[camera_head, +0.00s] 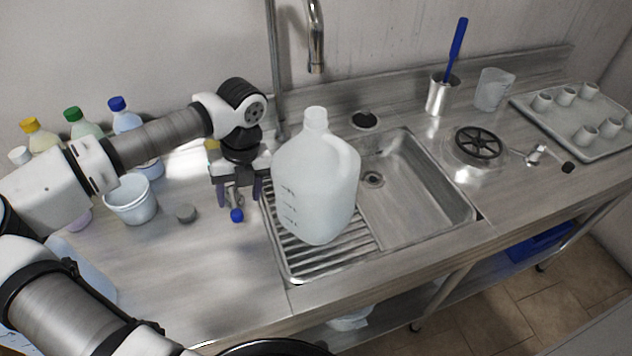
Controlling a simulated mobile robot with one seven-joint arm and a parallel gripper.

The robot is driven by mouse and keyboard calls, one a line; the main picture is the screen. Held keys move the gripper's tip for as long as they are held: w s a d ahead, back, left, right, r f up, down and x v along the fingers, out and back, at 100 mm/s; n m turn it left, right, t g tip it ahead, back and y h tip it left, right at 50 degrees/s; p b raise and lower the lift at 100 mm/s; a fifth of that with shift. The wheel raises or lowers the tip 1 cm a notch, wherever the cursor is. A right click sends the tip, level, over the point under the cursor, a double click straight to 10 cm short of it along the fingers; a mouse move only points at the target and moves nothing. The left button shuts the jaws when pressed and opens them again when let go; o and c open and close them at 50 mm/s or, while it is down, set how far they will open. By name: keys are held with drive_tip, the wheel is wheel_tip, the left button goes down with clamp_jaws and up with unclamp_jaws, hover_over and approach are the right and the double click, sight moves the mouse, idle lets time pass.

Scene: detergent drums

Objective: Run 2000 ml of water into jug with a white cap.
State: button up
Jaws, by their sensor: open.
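The tap spout (316,45) hangs over the back of the counter, behind and above the jug; no stream of water shows. My gripper (239,200) is open, left of the jug, with its fingers pointing down. A blue knob (237,215) shows below and between the fingers; whether they touch its metal part I cannot tell.
Bottles with yellow, green and blue caps (117,104) stand at the back left, near a white bucket (132,200). The sink basin (415,185) is empty. To the right are a metal cup (440,97) holding a blue-handled tool, a clear beaker (493,90) and a tray (560,137) of small cups.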

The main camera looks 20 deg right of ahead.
drive_tip(key=r, duration=0.1)
drive_tip(key=d+r, duration=0.1)
drive_tip(key=r, duration=0.1)
drive_tip(key=shift+r+p, duration=0.2)
drive_tip(key=shift+p, duration=0.2)
